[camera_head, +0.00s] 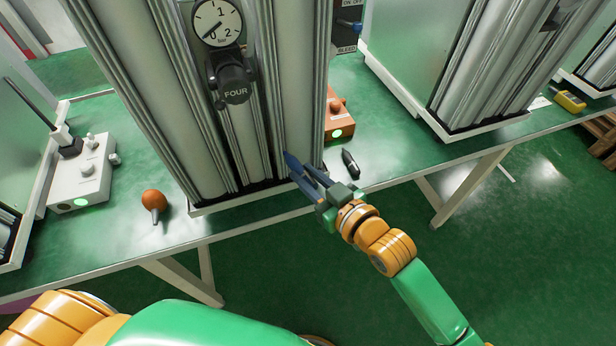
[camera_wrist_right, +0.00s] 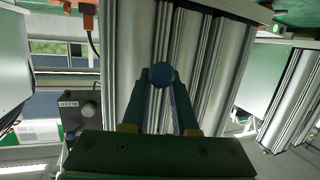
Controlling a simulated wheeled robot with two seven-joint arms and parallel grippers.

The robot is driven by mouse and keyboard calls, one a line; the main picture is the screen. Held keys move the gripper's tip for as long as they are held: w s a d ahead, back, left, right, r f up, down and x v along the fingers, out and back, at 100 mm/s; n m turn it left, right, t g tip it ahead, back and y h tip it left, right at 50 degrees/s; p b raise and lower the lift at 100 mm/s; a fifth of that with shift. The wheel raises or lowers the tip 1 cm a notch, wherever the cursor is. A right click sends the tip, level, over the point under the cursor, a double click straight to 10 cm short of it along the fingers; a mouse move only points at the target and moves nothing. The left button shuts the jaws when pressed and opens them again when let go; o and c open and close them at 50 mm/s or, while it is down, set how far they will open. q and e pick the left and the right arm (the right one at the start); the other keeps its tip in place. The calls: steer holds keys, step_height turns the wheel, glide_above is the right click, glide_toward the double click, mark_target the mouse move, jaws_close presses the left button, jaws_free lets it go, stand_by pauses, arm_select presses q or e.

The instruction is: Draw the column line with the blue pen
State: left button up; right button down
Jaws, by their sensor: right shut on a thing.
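My right gripper (camera_head: 306,174) is shut on the blue pen (camera_head: 291,161) at the front of the column unit (camera_head: 215,130) marked FOUR. In the right wrist view the pen's round blue end (camera_wrist_right: 162,75) sits between the two fingertips, with the silver columns behind it. In the head view the pen lies close to the lower right part of the columns. I cannot tell whether its tip touches them. No drawn line is clear on the columns. My left gripper is out of view.
A pressure gauge (camera_head: 217,23) and a black knob (camera_head: 233,88) project from the column unit. An orange bulb (camera_head: 153,201), a black marker-like object (camera_head: 350,163), an orange box (camera_head: 338,120) and a white box (camera_head: 82,183) are on the green table (camera_head: 400,150).

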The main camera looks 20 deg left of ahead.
steer(key=shift+w+a, duration=0.25)
steer(key=shift+w, duration=0.1)
steer(key=shift+w+d+b, duration=1.3)
steer(key=shift+w+d, duration=1.05)
steer(key=shift+d, duration=1.05)
steer(key=s+a+p, duration=0.1)
steer(key=a, duration=0.1)
steer(key=s+a+p, duration=0.3)
steer(key=a+p, duration=0.1)
steer(key=shift+s+a+r, duration=0.1)
steer(key=shift+s+a, duration=0.3)
steer(key=shift+a, duration=0.05)
